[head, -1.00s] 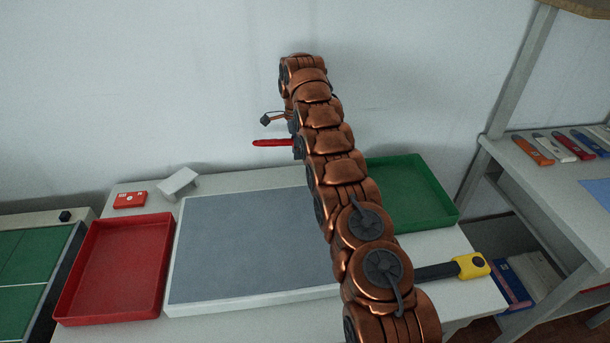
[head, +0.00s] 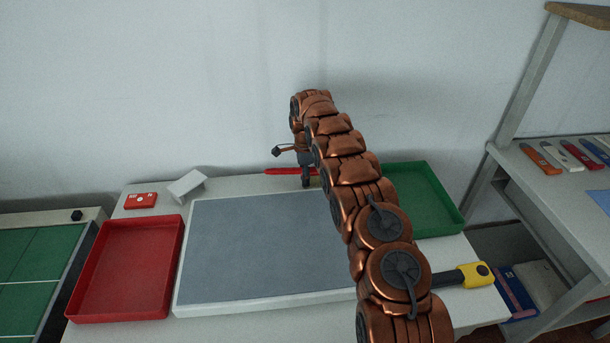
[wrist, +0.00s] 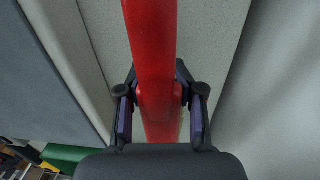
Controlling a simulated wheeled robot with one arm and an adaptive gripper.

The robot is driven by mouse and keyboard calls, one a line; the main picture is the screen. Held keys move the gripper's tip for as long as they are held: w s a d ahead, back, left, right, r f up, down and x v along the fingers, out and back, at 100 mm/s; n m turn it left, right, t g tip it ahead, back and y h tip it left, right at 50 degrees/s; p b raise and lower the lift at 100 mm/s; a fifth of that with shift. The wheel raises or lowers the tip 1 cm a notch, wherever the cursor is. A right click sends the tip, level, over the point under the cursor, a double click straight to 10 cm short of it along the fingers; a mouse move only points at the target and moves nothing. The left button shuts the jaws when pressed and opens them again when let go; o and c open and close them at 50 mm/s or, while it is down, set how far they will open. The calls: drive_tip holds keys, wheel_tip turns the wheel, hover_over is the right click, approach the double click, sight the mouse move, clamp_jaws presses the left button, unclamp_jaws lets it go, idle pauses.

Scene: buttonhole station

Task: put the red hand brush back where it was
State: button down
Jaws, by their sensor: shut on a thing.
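The red hand brush (head: 283,171) shows as a thin red bar at the table's back edge, behind the grey mat. My gripper (head: 306,178) points down and is shut on it. My arm hides the brush's right part in the head view. In the wrist view the red brush (wrist: 152,45) runs between the two dark fingers (wrist: 160,95), with the pale table strip below it. I cannot tell whether the brush touches the table.
A grey mat in a white frame (head: 250,250) fills the table's middle. A red tray (head: 125,270) stands left, a green tray (head: 425,195) right. A red box (head: 140,201) and white block (head: 187,186) sit at the back left. A yellow-ended tool (head: 475,274) lies front right.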

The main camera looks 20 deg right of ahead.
drive_tip(key=shift+f+b, duration=0.4)
drive_tip(key=shift+f, duration=0.05)
drive_tip(key=shift+f, duration=0.15)
drive_tip(key=c, duration=0.7)
unclamp_jaws()
drive_tip(key=shift+f, duration=0.1)
drive_tip(key=shift+r+p, duration=0.4)
drive_tip(key=shift+r, duration=0.3)
drive_tip(key=shift+w+r, duration=0.1)
drive_tip(key=shift+r, duration=0.25)
drive_tip(key=r+b, duration=0.1)
drive_tip(key=r, duration=0.2)
drive_tip(key=r+b, duration=0.1)
drive_tip(key=r, duration=0.2)
drive_tip(key=shift+w+r, duration=0.2)
drive_tip(key=shift+r, duration=0.1)
wheel_tip(320, 180, up, 5)
drive_tip(key=p, duration=0.5)
drive_tip(key=shift+w+d, duration=0.1)
drive_tip(key=shift+w, duration=0.05)
